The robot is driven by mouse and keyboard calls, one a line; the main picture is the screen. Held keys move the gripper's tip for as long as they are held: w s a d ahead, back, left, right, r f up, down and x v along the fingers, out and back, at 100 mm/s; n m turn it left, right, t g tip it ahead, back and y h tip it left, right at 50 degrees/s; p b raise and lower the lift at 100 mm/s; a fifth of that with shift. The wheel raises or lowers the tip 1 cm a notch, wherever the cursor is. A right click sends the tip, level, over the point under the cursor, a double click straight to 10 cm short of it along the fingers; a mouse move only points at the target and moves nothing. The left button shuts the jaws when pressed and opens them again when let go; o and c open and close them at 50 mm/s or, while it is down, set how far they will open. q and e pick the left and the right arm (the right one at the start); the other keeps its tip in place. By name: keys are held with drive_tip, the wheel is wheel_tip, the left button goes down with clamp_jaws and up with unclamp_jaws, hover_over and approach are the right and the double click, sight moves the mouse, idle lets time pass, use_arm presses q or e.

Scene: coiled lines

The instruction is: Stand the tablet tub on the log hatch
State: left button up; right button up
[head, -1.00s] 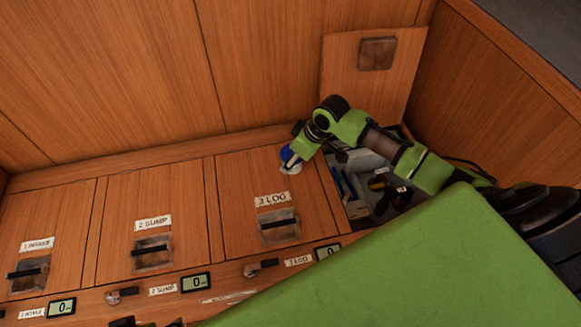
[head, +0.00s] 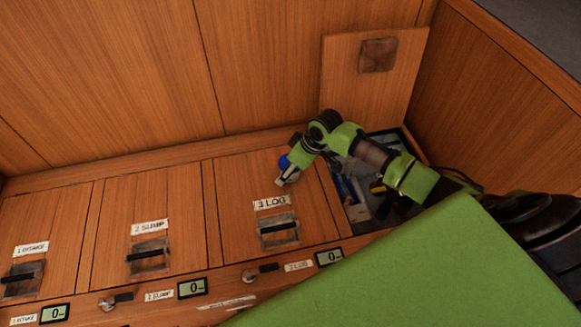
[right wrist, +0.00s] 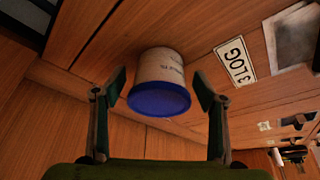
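The tablet tub (right wrist: 160,68) has a white body with print and a blue lid. In the right wrist view its lid faces the camera, between my right gripper's two fingers (right wrist: 160,87), with a small gap showing on each side. In the head view the tub's blue lid (head: 284,161) shows over the back right of the log hatch (head: 237,195), a closed wooden panel labelled 3 LOG. The tub looks roughly upright; its contact with the hatch is hidden. My right gripper (head: 294,168) partly covers it. My left gripper is not in view.
An open compartment (head: 357,212) holding tools lies right of the log hatch, partly under my right arm. Its lid (head: 360,80) leans against the back wall. Closed hatches labelled 2 and 1 lie to the left. The log hatch has a recessed handle (head: 279,231).

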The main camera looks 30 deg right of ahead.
drive_tip(key=shift+r, duration=0.1)
drive_tip(key=p+v, duration=0.2)
drive_tip(key=v, duration=0.3)
drive_tip(key=shift+d+r, duration=0.1)
drive_tip(key=shift+r, duration=0.2)
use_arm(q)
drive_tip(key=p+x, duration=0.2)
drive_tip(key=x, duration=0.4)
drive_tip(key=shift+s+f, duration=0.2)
use_arm(e)
drive_tip(key=v, duration=0.6)
drive_tip(key=shift+s+r, duration=0.2)
